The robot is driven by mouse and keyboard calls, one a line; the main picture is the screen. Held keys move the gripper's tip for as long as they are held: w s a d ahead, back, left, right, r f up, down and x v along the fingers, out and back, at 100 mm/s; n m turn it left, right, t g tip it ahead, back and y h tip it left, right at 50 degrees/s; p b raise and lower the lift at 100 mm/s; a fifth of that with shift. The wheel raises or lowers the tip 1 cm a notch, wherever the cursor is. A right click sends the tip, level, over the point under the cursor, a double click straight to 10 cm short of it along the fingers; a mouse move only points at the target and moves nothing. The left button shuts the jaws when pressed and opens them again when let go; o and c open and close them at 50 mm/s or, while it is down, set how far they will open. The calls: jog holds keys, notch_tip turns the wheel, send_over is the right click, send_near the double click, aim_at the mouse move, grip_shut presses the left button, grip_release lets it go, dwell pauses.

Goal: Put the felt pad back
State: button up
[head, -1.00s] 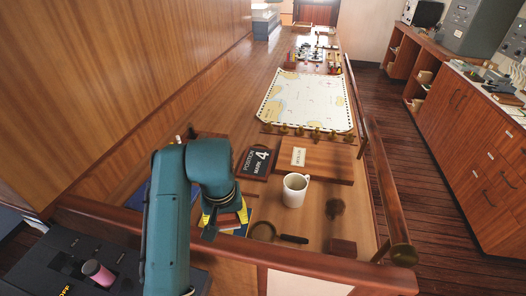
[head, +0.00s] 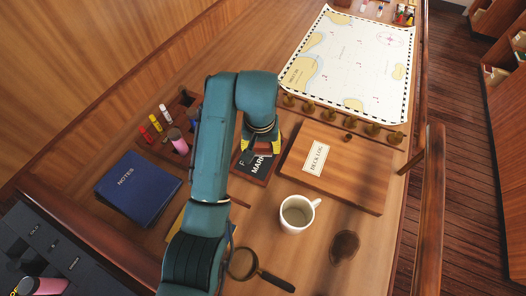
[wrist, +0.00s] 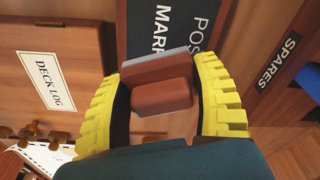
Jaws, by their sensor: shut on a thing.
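My gripper (wrist: 163,100) is shut on the felt pad (wrist: 162,98), a red-brown block with a grey layer along its edge, in the wrist view. The yellow ribbed fingers are on either side of it. In the head view my gripper (head: 262,147) is above the dark plaque (head: 250,166) with white lettering, of which "MARK" shows. The plaque also shows behind the pad in the wrist view (wrist: 145,20). I cannot tell the exact height of the pad above the plaque. My arm and fingers hide part of the plaque.
The deck log board (head: 335,165) lies right of the plaque, with brass pieces (head: 330,114) behind it. A white mug (head: 297,214), a magnifying glass (head: 243,263) and a dark round patch (head: 344,246) are nearer. A blue notes book (head: 138,187) and a marker rack (head: 165,150) are left.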

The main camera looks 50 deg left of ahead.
aim_at(261, 158)
jog(key=shift+f+p, duration=0.5)
jog(key=shift+f, duration=1.45)
jog(key=shift+f, duration=0.1)
jog(key=o, duration=1.1)
jog(key=r, duration=0.8)
jog(key=s+d+r, duration=0.1)
jog(key=r, duration=0.3)
jog(key=shift+r, duration=0.1)
